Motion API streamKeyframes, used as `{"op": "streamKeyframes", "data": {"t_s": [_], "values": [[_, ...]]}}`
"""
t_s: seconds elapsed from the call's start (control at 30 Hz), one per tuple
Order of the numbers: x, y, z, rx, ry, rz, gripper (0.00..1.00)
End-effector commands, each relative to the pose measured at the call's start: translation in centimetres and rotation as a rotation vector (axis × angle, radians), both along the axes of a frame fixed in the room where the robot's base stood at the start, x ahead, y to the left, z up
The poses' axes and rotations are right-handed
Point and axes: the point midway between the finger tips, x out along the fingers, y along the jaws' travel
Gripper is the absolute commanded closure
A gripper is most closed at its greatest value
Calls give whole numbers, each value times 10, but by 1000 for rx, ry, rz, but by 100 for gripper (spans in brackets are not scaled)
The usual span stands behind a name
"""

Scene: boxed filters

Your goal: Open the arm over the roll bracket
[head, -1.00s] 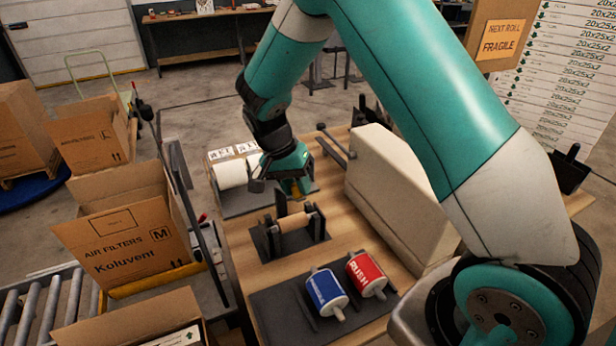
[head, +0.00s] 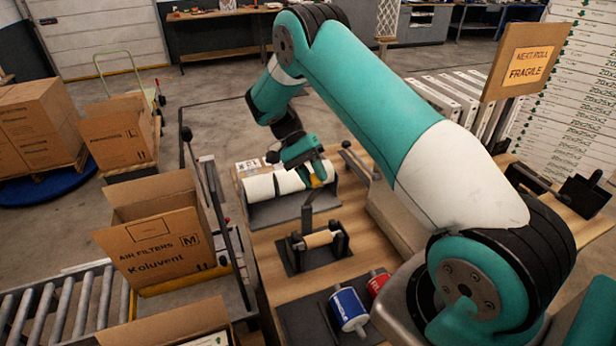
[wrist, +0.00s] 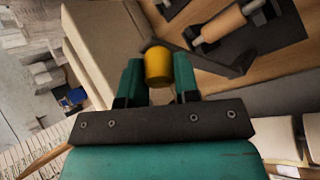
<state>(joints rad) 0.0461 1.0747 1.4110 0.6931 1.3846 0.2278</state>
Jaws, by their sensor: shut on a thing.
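The roll bracket (head: 290,258) stands on the wooden table, with a tan roller (head: 318,239) lying across it between dark side posts. Its dark arm (head: 307,214) stands raised behind the roller. A yellow knob (head: 317,184) is between the fingers of my gripper (head: 316,178). In the wrist view my gripper (wrist: 158,82) is shut on this yellow knob (wrist: 158,66), and the tan roller (wrist: 223,22) shows at the upper right. The joint of the arm at the bracket is too small to make out.
White rolls (head: 262,187) lie on a dark tray behind the bracket. A blue roll (head: 348,309) and a red roll (head: 378,283) lie in front. A cream block (head: 396,222) is to the right, partly behind my arm. Open cartons (head: 160,252) stand at left.

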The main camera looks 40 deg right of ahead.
Motion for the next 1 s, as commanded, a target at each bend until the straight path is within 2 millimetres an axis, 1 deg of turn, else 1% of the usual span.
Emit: {"op": "streamKeyframes", "data": {"t_s": [0.27, 0.7, 0.73, 0.77, 0.8, 0.83, 1.0], "values": [[1, -8, 1, 8, 23, -9, 100], [1, -8, 0, 7, 27, -10, 100], [1, -8, 0, 7, 27, -10, 64], [1, -8, 0, 7, 27, -10, 57], [1, -8, 0, 7, 27, -10, 48], [1, -8, 1, 7, 27, -10, 45], [1, -7, 1, 7, 26, -8, 45]]}}
